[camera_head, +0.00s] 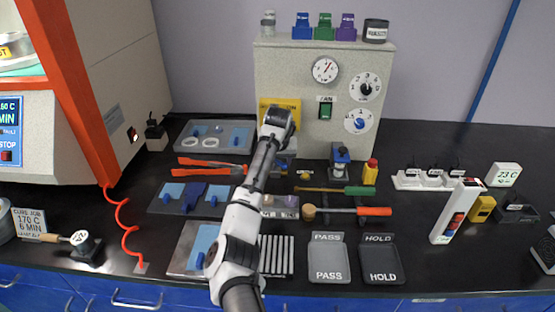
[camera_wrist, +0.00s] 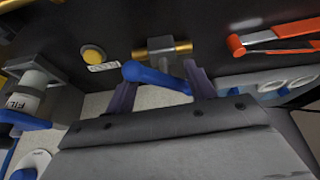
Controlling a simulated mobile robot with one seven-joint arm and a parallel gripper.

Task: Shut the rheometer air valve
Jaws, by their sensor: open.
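The air valve (camera_wrist: 166,47) shows in the wrist view as a grey body with brass pipe ends on the dark bench.
A grey cabinet (camera_head: 312,85) with gauge and dials stands behind. Orange-handled tongs (camera_wrist: 275,38) and a grey tray (camera_wrist: 270,82) lie right of the valve in the wrist view. A round yellow button (camera_wrist: 94,54) is left of it. Green- and orange-handled tools lie right of my arm.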

